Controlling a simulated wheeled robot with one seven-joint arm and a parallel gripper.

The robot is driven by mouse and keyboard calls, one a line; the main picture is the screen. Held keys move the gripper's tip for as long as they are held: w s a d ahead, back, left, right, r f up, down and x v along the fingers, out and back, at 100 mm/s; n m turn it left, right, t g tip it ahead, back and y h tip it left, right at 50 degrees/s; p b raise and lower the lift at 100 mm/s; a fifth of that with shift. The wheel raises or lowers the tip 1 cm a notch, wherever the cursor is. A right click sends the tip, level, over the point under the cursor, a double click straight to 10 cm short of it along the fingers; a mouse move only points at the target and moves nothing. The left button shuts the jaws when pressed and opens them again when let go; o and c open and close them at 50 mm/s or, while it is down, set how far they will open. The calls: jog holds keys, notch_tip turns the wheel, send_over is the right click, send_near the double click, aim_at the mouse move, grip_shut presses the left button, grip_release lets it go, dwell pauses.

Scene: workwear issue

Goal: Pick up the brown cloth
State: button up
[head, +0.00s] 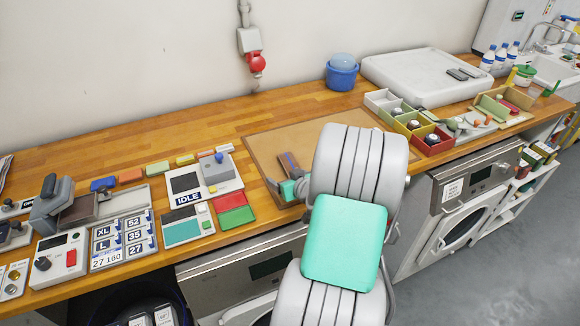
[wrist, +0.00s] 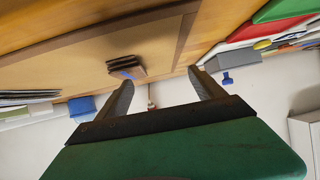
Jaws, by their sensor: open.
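A small folded brown cloth (wrist: 125,66) with dark layered folds and a bit of blue at its lower edge lies on the tan mat (wrist: 75,62) in the wrist view. It is above and beside the left fingertip, apart from the jaws. My gripper (wrist: 166,82) is open, with nothing between its two grey fingers. In the head view my gripper (head: 281,171) is over the mat's left part (head: 310,133). A brownish patch shows beside the fingers there, but I cannot tell cloth from finger. My arm hides much of the mat.
Left of the mat are red and green trays (head: 235,216) and a grey device with a blue knob (head: 219,157). Right of it stand coloured bins (head: 432,138). A blue tub (head: 341,75) and white tray (head: 425,75) are behind. Bare wood lies behind the mat.

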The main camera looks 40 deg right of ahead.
jog(key=m+h, duration=0.1)
jog(key=h, duration=0.1)
send_near(291, 166)
jog(key=shift+w+d+f+t, duration=0.3)
jog(key=shift+w+d+f, duration=0.2)
jog(key=shift+w+f, duration=0.2)
jog(key=p+x, duration=0.3)
jog(key=x, duration=0.4)
jog(key=shift+w, duration=0.25)
jog(key=c, duration=1.4)
jog(key=shift+r, duration=0.1)
jog(key=shift+c, duration=0.2)
